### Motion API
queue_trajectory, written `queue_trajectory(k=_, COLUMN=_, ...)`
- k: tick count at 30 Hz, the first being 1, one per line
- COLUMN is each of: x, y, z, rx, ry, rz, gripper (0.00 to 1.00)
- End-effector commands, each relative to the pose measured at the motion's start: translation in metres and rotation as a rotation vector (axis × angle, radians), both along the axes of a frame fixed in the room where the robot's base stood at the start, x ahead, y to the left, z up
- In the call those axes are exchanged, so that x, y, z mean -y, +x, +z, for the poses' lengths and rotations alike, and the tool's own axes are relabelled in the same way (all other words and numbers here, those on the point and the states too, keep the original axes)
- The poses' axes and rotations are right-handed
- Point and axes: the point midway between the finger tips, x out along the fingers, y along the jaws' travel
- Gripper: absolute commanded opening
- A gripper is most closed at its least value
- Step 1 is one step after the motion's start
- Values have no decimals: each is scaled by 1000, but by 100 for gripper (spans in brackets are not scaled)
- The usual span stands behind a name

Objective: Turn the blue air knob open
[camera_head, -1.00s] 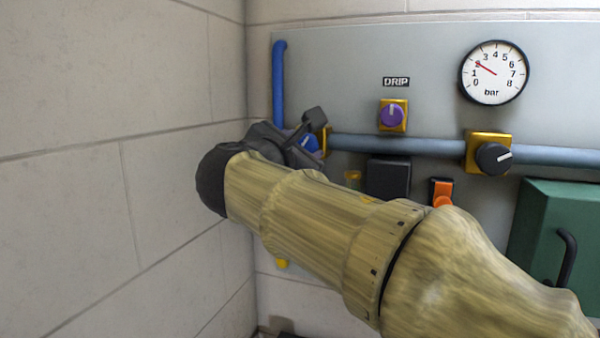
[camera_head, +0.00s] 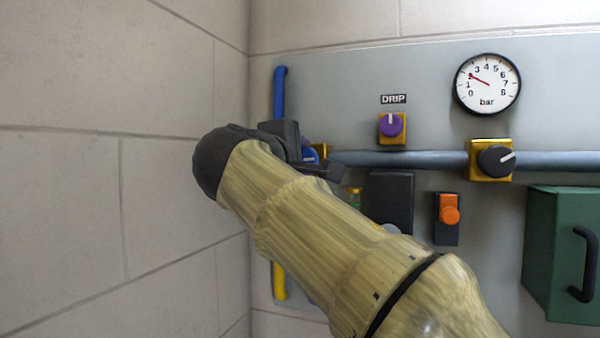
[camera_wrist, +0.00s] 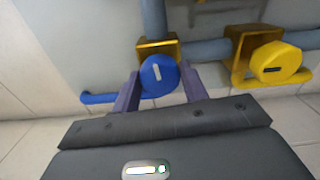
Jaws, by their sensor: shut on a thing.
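The blue air knob (camera_head: 309,155) is on the panel's left side, partly hidden behind my gripper (camera_head: 300,150) in the head view. In the wrist view, the round blue knob (camera_wrist: 158,78) with a short white mark sits between the two purple fingers of my gripper (camera_wrist: 159,73). The fingers are shut on its sides. The white mark runs nearly upright in that picture. The knob's yellow mount (camera_wrist: 157,47) shows behind it.
A yellow knob (camera_wrist: 279,62) on a yellow mount is to the right in the wrist view. A wall (camera_head: 70,180) stands close at left.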

Motion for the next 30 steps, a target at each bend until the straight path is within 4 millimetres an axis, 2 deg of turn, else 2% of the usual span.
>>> queue_trajectory(k=9, x=0, y=0, z=-2, rx=33, ry=97, rz=-1, gripper=21)
queue_trajectory(k=21, x=0, y=0, z=-1, rx=36, ry=107, rz=-1, gripper=21)
queue_trajectory(k=22, x=0, y=0, z=-1, rx=36, ry=107, rz=-1, gripper=45)
queue_trajectory(k=25, x=0, y=0, z=-1, rx=36, ry=106, rz=0, gripper=65)
queue_trajectory(k=30, x=0, y=0, z=-1, rx=37, ry=105, rz=0, gripper=65)
